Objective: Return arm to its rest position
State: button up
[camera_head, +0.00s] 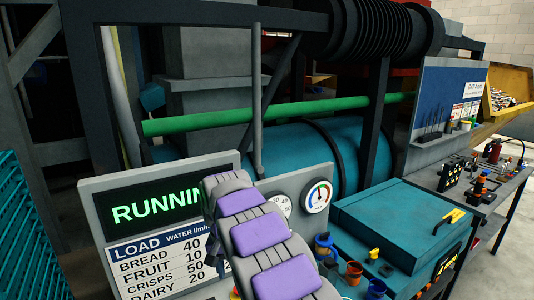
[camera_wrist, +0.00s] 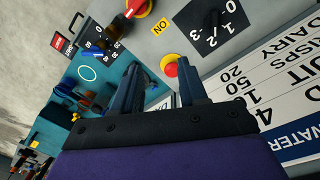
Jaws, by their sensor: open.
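My gripper (camera_wrist: 160,66) is open and empty in the wrist view, its two dark fingers apart and pointing at the grey control panel. A red push button on a yellow base (camera_wrist: 171,69) shows between the fingertips; I cannot tell how far off it is. In the head view my arm with purple pads reaches up from the bottom centre, in front of the panel.
A LOAD chart (camera_head: 165,265) is below the display, and gauges (camera_head: 318,196) are right of my arm. A teal cabinet (camera_head: 400,225) with coloured cups stands at right. Farther right is a workbench (camera_head: 505,185) with tools. A green pipe (camera_head: 260,115) crosses behind.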

jog(key=s+d+r+g+b, duration=0.1)
jog(key=s+d+r, duration=0.1)
jog(key=s+d, duration=0.65)
jog(key=s+d+r+b, duration=0.1)
jog(key=s+d+r, duration=0.1)
jog(key=s+d, duration=0.7)
jog(key=s+d+f, duration=0.2)
jog(key=s, duration=0.5)
jog(key=s+d+f+b, duration=0.1)
jog(key=s+d+f, duration=0.1)
jog(key=s, duration=0.6)
jog(key=s+d+f+b, duration=0.1)
jog(key=s+d+f, duration=0.2)
jog(key=s, duration=0.5)
jog(key=shift+f+g+y, duration=0.15)
jog(key=shift+g+y, duration=0.25)
